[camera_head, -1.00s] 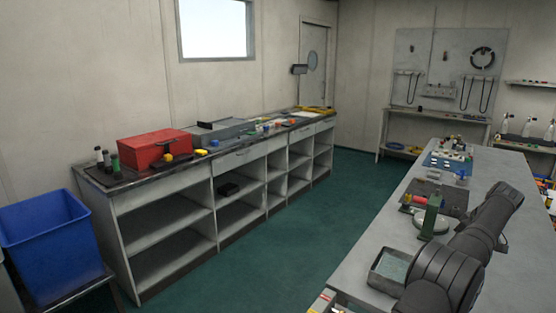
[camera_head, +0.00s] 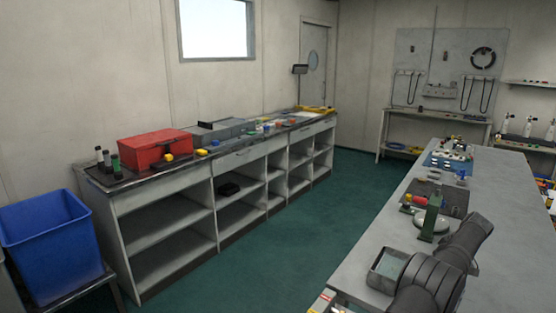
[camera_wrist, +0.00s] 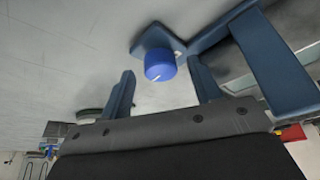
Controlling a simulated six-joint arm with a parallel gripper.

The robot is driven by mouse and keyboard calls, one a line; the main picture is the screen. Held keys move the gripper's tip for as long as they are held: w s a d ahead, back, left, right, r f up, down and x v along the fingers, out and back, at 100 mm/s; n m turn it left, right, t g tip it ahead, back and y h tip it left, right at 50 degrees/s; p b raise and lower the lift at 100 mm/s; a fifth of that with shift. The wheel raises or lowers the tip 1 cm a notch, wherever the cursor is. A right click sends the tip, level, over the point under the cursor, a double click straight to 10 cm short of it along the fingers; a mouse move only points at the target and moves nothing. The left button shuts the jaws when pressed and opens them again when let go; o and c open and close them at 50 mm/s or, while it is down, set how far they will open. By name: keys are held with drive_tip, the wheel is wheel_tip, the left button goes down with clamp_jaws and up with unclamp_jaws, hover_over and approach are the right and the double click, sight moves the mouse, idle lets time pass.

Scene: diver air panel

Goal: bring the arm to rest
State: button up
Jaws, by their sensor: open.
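My gripper (camera_wrist: 162,72) is open in the wrist view, with its two blue-grey fingers apart. A round blue knob with a white mark (camera_wrist: 160,66) shows between and beyond the fingertips, beside a blue bracket-like piece (camera_wrist: 158,38). I cannot tell how far the knob is from the fingers, but nothing is visibly gripped. In the head view my dark arm (camera_head: 450,255) lies low over the right-hand bench (camera_head: 490,200). My gripper cannot be made out there.
A green stand with a pale round base (camera_head: 432,222) and a square metal tray (camera_head: 387,268) are close to my arm. A blue tray (camera_head: 447,162) sits farther back on the bench. The bench's right side looks clear. A blue bin (camera_head: 50,245) stands at far left.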

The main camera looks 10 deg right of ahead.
drive_tip(key=shift+w+f, duration=0.25)
drive_tip(key=shift+f, duration=0.3)
drive_tip(key=shift+a+r+m+h, duration=0.15)
drive_tip(key=shift+m+h, duration=0.25)
drive_tip(key=shift+m, duration=0.5)
drive_tip(key=m+h, duration=0.1)
drive_tip(key=m, duration=0.2)
drive_tip(key=shift+a+m, duration=0.15)
drive_tip(key=shift+m, duration=0.25)
drive_tip(key=m+h, duration=0.1)
drive_tip(key=m, duration=0.1)
drive_tip(key=m+g+h, duration=0.1)
drive_tip(key=m, duration=0.2)
drive_tip(key=shift+w+a, duration=0.1)
drive_tip(key=shift+a, duration=0.1)
drive_tip(key=shift+m, duration=0.3)
drive_tip(key=shift+v, duration=2)
